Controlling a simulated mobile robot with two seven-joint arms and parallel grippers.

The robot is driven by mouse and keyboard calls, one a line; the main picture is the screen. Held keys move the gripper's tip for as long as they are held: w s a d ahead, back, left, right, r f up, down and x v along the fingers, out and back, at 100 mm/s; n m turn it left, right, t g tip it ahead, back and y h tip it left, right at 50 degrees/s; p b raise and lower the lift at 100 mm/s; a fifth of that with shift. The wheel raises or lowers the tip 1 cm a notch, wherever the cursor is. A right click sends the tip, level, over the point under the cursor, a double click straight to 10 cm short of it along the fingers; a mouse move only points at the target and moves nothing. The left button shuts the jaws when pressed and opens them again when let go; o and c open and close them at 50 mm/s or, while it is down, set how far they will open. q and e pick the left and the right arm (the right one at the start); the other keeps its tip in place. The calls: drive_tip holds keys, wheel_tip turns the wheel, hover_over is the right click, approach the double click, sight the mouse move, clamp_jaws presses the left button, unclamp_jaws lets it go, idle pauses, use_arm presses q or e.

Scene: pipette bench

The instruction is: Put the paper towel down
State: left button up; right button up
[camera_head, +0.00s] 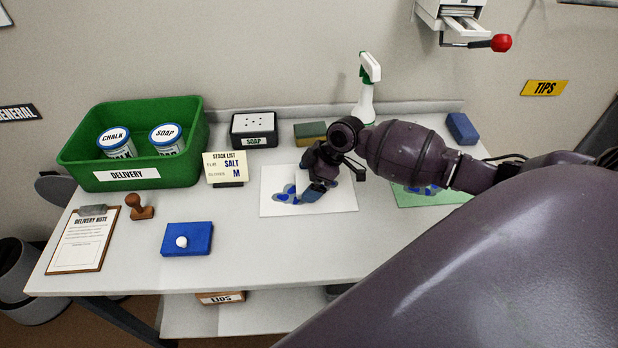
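My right gripper (311,176) reaches in from the right and is low over a white sheet (333,202) with blue spots (287,194). The fingers and wrist partly hide the towel. My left gripper is not in view.
A green delivery bin (128,181) with two tubs stands at the left. A soap box (253,128), a sponge (310,130) and a spray bottle (367,95) are behind. A green sheet (425,199) lies right, partly under my arm.

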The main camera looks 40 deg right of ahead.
drive_tip(key=shift+r, duration=0.15)
drive_tip(key=p+v, duration=0.1)
drive_tip(key=v, duration=1.1)
idle(0.4)
